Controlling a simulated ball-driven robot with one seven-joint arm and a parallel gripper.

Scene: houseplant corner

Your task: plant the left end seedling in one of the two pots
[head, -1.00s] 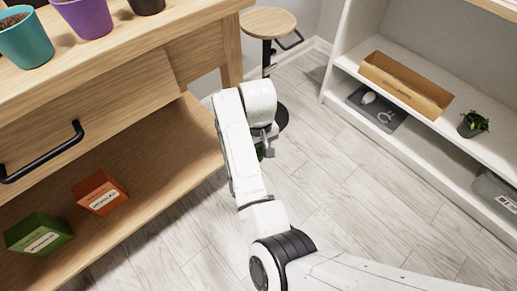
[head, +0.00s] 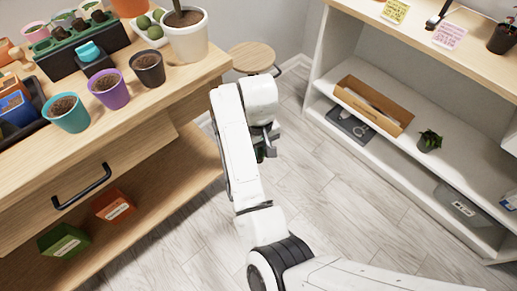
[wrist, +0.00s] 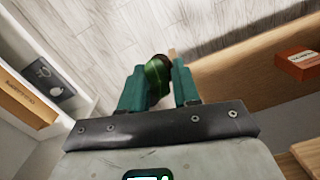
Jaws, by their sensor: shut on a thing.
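My gripper (wrist: 160,88) is shut on a seedling (wrist: 157,78), seen in the wrist view as a green leaf with a dark, rounded plug beyond it. In the head view my gripper (head: 267,152) hangs over the floor, right of the workbench, with the seedling mostly hidden. On the bench stand a teal pot (head: 67,113), a purple pot (head: 109,90) and a dark grey pot (head: 148,69), each showing brown soil.
A white pot (head: 188,40) with a plant stem stands near the bench's right end. A round stool (head: 251,57) is behind my arm. A white shelf unit (head: 400,165) on the right holds a cardboard box (head: 373,104). An orange box (head: 113,205) and a green box (head: 63,240) lie below the bench.

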